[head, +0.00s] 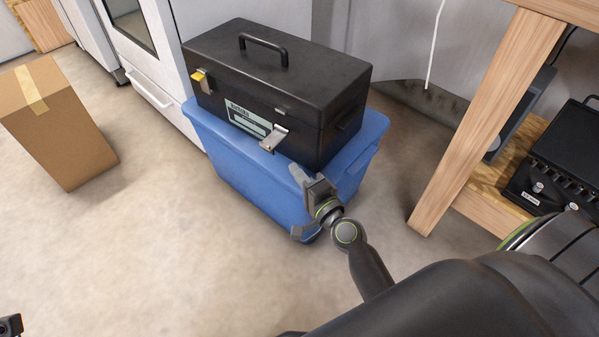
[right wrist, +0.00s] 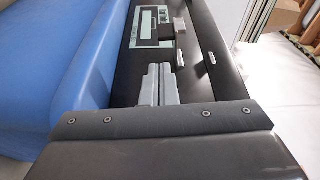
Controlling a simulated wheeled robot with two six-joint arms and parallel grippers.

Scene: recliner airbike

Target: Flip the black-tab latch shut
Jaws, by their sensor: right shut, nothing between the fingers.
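A black toolbox (head: 280,75) with its lid down sits on a blue bin. On its front, the right-hand latch (head: 273,138) is a grey metal flap that sticks outward and down, away from the lid. The other latch (head: 201,81), at the left, has a yellow tab. My right gripper (head: 298,172) is shut and empty, just below and right of the right-hand latch, apart from it. In the right wrist view its closed fingers (right wrist: 160,84) point along the toolbox front towards grey latch parts (right wrist: 180,57).
The blue bin (head: 235,165) stands on the floor under the toolbox. A cardboard box (head: 55,120) is at the left, a white cabinet (head: 150,60) behind. A wooden bench leg (head: 485,120) stands close at the right. Floor in front of the bin is clear.

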